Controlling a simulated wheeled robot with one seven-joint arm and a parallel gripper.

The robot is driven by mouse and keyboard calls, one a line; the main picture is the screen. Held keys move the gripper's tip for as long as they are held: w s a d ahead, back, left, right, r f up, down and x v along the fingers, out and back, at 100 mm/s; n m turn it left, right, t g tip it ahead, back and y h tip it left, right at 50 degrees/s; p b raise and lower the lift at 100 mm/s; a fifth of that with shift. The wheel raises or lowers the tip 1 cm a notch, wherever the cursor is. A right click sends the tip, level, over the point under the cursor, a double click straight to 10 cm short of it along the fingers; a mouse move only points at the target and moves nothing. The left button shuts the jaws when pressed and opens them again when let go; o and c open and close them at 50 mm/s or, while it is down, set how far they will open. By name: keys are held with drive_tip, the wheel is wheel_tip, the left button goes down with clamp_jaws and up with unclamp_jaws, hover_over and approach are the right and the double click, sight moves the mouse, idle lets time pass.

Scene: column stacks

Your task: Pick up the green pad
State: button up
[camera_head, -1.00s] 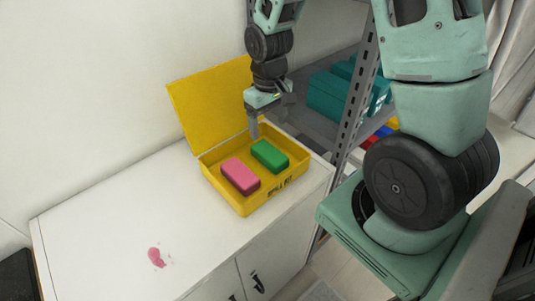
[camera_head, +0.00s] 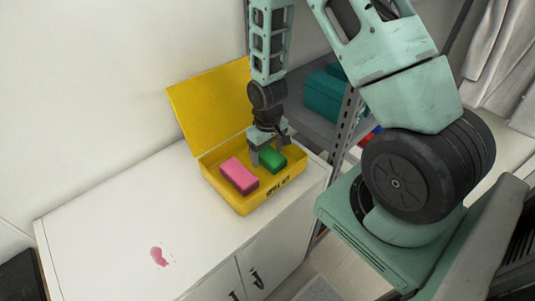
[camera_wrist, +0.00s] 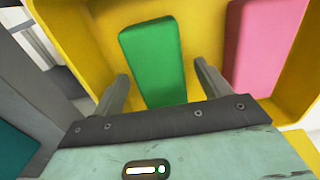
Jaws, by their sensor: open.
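The green pad (camera_head: 271,159) lies in the open yellow box (camera_head: 244,208), to the right of a pink pad (camera_head: 239,175). It also shows in the wrist view (camera_wrist: 155,62), between and beyond my fingertips. My gripper (camera_head: 267,154) is open and down at the box, with its fingers on either side of the green pad. In the wrist view my gripper (camera_wrist: 163,85) has one finger to the left of the pad and one to the right, in the gap beside the pink pad (camera_wrist: 264,45). I see no grip on the pad.
The box's yellow lid (camera_head: 211,105) stands open at the back. The box sits on a white cabinet (camera_head: 110,225) with a pink smear (camera_head: 158,256) on its top. A grey shelf with teal bins (camera_head: 324,95) stands behind to the right. The cabinet's left top is mostly clear.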

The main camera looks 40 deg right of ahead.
sight(267, 152)
drive_tip(key=shift+f, duration=0.3)
drive_tip(key=c, duration=1.2)
drive_tip(key=shift+o, duration=0.2)
wheel_tip(267, 152, up, 10)
drive_tip(key=shift+r+b, duration=0.1)
drive_tip(key=shift+b, duration=0.6)
drive_tip(key=shift+o, duration=0.9)
